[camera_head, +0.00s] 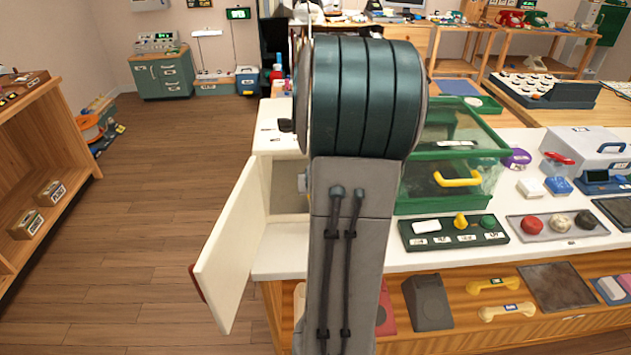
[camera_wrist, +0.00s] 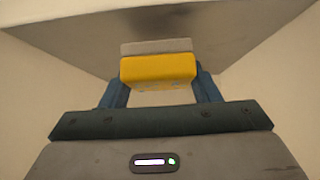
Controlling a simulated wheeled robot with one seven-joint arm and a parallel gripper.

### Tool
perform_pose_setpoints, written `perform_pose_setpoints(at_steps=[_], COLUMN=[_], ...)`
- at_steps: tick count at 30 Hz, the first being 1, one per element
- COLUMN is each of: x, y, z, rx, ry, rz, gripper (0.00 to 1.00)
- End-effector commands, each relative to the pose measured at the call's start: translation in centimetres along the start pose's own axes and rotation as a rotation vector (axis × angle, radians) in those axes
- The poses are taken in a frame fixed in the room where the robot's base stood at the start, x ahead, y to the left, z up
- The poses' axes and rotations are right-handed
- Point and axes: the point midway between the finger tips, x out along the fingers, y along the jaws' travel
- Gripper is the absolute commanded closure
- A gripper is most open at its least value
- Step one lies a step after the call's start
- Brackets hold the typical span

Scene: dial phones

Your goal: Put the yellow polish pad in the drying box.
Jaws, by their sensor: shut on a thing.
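The yellow polish pad (camera_wrist: 158,70), with a grey layer along its far edge, is between the blue fingers of my gripper (camera_wrist: 160,83) in the wrist view. My gripper is shut on it. Around them are cream walls (camera_wrist: 38,85) and a grey surface (camera_wrist: 225,35), like the inside of a box. In the head view a white box, which looks like the drying box, stands at the counter's left end with its door (camera_head: 235,245) swung open. My arm hides much of this box.
A clear green-framed case (camera_head: 410,207) with a yellow handle stands right of my arm. A dark tray (camera_head: 420,240) and a grey tray (camera_head: 590,233) with round pads lie on the counter. The floor (camera_head: 150,230) left of the open door is clear.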

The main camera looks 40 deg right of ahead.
Motion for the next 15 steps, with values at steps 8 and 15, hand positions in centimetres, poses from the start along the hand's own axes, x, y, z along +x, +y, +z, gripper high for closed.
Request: perform_pose_setpoints(at_steps=[8, 15], x=[2.1, 2.0], y=[1.2, 0.8], z=[0.3, 0.2], rx=[0.008, 0.003], ry=[0.000, 0.000], rz=[0.009, 0.003], gripper=[0.71, 0.71])
